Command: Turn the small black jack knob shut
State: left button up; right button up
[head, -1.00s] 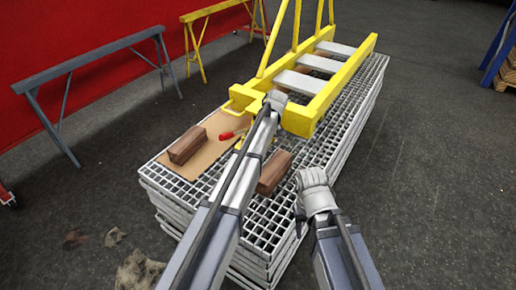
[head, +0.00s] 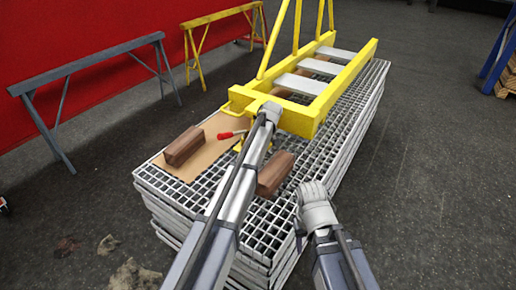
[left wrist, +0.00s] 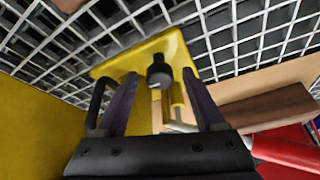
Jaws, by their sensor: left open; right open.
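The small black jack knob (left wrist: 159,72) shows in the left wrist view, in front of a yellow jack body (left wrist: 178,52). My left gripper (left wrist: 160,82) is open, with one finger on each side of the knob. I cannot tell whether either finger touches it. In the head view my left arm hides the knob and most of the jack; the red handle (head: 231,134) shows left of the arm. It also shows in the left wrist view (left wrist: 290,150). My right gripper (head: 315,200) is beside the grating stack, away from the jack; its fingers are mostly hidden.
A yellow boom frame (head: 300,122) lies on the stacked gratings (head: 340,150). Brown wooden blocks (head: 184,146) (head: 275,174) and a cardboard sheet (head: 200,160) are near the jack. Grey (head: 95,70) and yellow (head: 222,16) trestles stand behind.

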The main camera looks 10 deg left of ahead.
pick_arm(q)
grip_shut()
dwell(0.6)
